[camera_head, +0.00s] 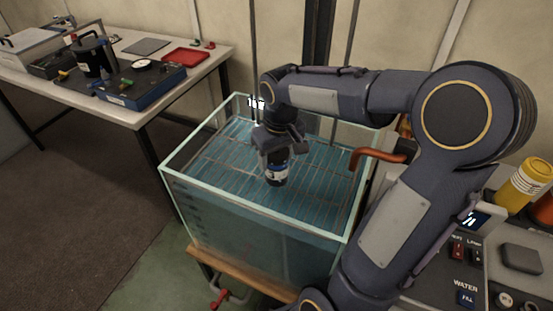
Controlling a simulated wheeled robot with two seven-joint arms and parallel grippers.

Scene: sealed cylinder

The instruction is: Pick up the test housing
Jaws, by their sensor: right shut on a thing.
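The test housing (276,175), a small dark cylinder with a white and blue label, is upright over the glass tank. My right gripper (275,152) points down and is shut on its upper part, which the fingers partly hide. The housing's lower end is inside the tank's outline in the picture; I cannot tell whether it touches the water or the wire rack below. My left gripper is not in view.
The glass tank (255,215) has a pale rim and blue water over a wire rack. An orange pipe (380,156) reaches its right side. A control panel (467,270) and yellow bottle (526,184) are at right. A workbench (140,112) with a red tray (186,57) is at left.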

